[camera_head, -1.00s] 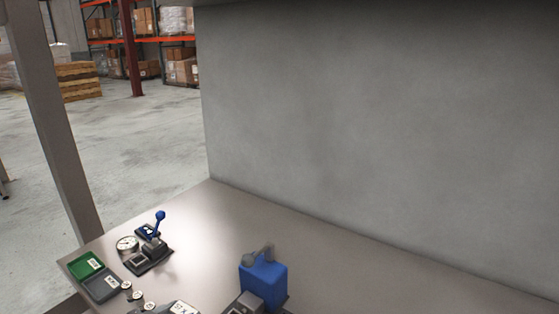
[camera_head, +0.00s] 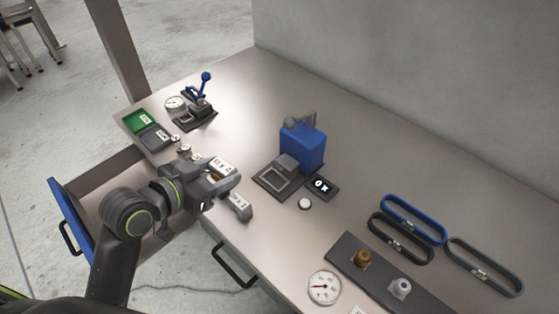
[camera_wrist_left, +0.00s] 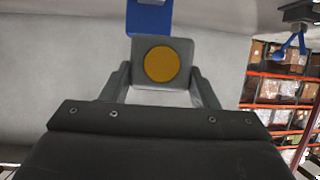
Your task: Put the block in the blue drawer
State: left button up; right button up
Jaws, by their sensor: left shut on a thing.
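My left gripper (camera_head: 229,188) reaches in from the left, over the table's front edge. It is shut on a block, which is mostly hidden in the head view. In the left wrist view the block (camera_wrist_left: 138,77) is grey with a round orange-yellow face, between the two fingers (camera_wrist_left: 163,88). The blue drawer (camera_head: 72,219) is pulled open at the table's left front, left of my gripper; its front is blue with a dark handle. My arm covers part of it. My right gripper is not in view.
A blue weigher (camera_head: 303,148) stands beyond my gripper. A blue-knobbed lever device (camera_head: 197,103), a gauge and green and grey trays sit at the back left. Rings (camera_head: 414,218) and a knobbed panel (camera_head: 377,262) lie on the right. A second handle (camera_head: 233,268) is on the table front.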

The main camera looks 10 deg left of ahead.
pick_arm(q)
jog(key=w+d+f+m+h, duration=0.1)
jog(key=w+d+f, duration=0.2)
jog(key=w+d, duration=0.5)
jog(key=w, duration=0.4)
jog(key=shift+d+f+g, duration=0.2)
jog(key=shift+f+g, duration=0.15)
jog(key=shift+g, duration=0.05)
notch_tip(320, 180, down, 10)
jog(key=shift+r+p, duration=0.15)
jog(key=shift+p, duration=0.25)
jog(key=o, duration=1.2)
jog(key=shift+s, duration=0.1)
